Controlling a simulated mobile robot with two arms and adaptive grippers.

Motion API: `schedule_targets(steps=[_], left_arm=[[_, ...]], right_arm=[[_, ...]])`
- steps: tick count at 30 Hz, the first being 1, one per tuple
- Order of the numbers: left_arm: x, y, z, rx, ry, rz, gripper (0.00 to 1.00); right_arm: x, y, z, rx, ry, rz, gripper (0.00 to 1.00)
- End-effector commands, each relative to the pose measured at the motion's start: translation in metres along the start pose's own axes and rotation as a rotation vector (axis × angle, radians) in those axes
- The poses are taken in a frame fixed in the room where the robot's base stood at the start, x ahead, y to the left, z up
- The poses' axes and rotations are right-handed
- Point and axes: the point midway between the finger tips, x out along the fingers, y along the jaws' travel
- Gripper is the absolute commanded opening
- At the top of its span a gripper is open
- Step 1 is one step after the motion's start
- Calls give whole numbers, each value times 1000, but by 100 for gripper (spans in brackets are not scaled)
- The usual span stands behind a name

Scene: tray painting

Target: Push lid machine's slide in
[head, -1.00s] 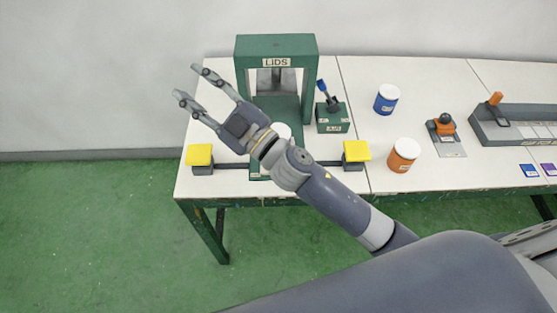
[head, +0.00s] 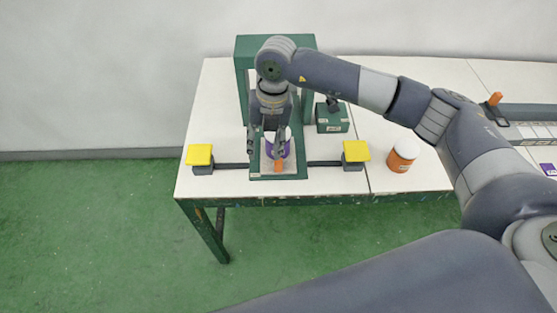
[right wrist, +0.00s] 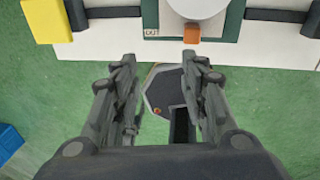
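The lid machine (head: 276,46) is a green frame at the back left of the table. Its slide, a light plate with an orange handle (head: 278,166), shows at the front of the green base, and the handle also shows in the right wrist view (right wrist: 192,33). A purple can (head: 285,146) stands on it, partly hidden by my gripper; its pale round top (right wrist: 197,8) shows in the right wrist view. My right gripper (head: 267,154) points down over the machine's front, fingers apart and empty. In the right wrist view the handle lies ahead of the fingertips (right wrist: 160,62). My left gripper is not in view.
Yellow pads (head: 199,154) and (head: 355,151) flank the machine on dark bars. A small green box (head: 332,118) and an orange can (head: 403,154) stand to its right. Other items at the right are partly hidden by my arm.

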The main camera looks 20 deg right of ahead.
Motion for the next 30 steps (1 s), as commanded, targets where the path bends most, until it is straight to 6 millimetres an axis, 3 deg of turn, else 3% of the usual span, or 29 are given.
schedule_targets(steps=[3, 8, 21, 30], left_arm=[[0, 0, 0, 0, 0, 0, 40], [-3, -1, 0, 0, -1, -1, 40], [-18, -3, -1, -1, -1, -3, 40], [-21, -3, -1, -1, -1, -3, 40]], right_arm=[[-11, -26, 16, 43, -44, -104, 40], [-6, -36, 20, 58, -54, -138, 40], [70, -45, 22, 55, -51, -135, 40], [94, -48, 24, 54, -53, -133, 40]])
